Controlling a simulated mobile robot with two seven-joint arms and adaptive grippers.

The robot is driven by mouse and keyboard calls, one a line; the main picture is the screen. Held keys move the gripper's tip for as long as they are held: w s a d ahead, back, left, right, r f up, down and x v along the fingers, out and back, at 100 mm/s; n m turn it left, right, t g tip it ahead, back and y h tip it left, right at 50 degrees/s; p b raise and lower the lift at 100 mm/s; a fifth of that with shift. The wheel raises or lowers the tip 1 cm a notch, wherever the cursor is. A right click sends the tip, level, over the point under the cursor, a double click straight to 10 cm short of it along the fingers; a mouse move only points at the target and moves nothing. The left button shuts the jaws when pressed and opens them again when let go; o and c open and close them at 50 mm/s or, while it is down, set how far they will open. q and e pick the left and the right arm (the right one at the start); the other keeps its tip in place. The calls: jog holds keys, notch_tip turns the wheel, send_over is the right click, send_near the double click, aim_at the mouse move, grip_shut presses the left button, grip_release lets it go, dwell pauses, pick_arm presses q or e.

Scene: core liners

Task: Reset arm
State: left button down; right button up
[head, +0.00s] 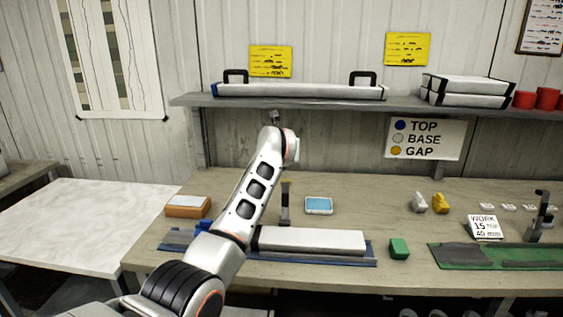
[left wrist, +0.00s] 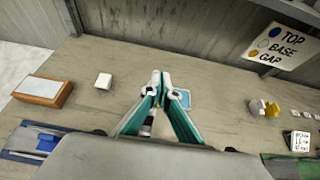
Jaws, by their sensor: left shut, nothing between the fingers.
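My left arm rises from the lower left of the head view and reaches over the workbench (head: 355,190) toward the shelf. In the left wrist view my left gripper (left wrist: 159,84) is shut and empty, its two teal-sided fingers meeting above the bench top. In the head view the arm's links mostly hide it. My right gripper is in neither view.
A shelf (head: 330,103) with a long white liner (head: 300,91) and boxes (head: 468,86) crosses above the bench. An orange box (head: 188,207), blue-topped tray (head: 318,205), green block (head: 399,248) and green mat (head: 450,257) lie on the bench. A white block (left wrist: 103,81) shows left of the fingers.

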pick_arm(q)
jog(key=shift+s+r, duration=0.1)
jog(key=shift+r, duration=0.2)
